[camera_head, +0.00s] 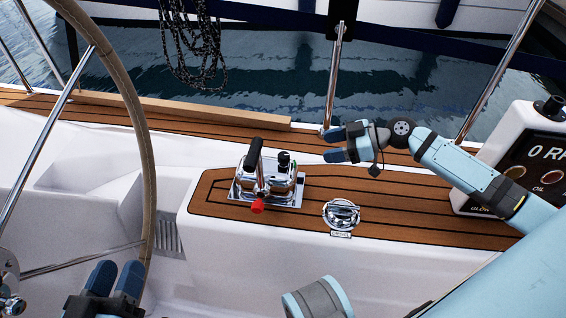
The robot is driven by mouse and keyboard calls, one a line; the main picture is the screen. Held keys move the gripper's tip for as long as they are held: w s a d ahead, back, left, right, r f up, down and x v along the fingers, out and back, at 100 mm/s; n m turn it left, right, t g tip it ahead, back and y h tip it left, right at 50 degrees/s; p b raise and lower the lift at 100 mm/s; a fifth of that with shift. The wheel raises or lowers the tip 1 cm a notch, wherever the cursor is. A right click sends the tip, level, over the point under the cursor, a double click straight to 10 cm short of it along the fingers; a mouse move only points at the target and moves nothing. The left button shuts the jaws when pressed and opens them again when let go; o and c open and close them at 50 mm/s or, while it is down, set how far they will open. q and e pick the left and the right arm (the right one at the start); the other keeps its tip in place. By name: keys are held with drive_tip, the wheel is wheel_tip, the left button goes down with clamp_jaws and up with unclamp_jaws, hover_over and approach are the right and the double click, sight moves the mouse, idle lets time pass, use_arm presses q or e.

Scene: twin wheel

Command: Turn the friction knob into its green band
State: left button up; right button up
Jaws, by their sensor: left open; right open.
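A chrome engine control (292,185) with a black-gripped lever (254,155) and a red knob (257,207) stands on the teak-topped console. A small black knob (284,159) sits on its top. My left gripper (118,272) is open at the lower left, apart from the control and near the wheel.
A steering wheel (143,150) rises at the left. A chrome deck cap (341,213) lies right of the control. An instrument panel (530,160) stands at the right. Steel posts and a hanging rope (192,45) line the far edge, with water beyond. The teak between control and panel is mostly clear.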

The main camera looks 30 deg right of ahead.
sight(285, 155)
drive_tip(key=b+x, duration=0.2)
drive_tip(key=x, duration=1)
drive_tip(key=shift+w+f+b, duration=0.1)
drive_tip(key=shift+f+b, duration=0.05)
drive_tip(key=shift+b, duration=0.2)
drive_tip(key=shift+w+a+f, duration=0.2)
drive_tip(key=shift+w+a, duration=0.15)
drive_tip(key=shift+a, duration=0.1)
use_arm(q)
drive_tip(key=f, duration=0.1)
drive_tip(key=f+m, duration=0.1)
drive_tip(key=shift+w+a+f, duration=0.1)
drive_tip(key=shift+w+f, duration=0.2)
drive_tip(key=shift+r, duration=0.1)
use_arm(e)
drive_tip(key=shift+c, duration=0.4)
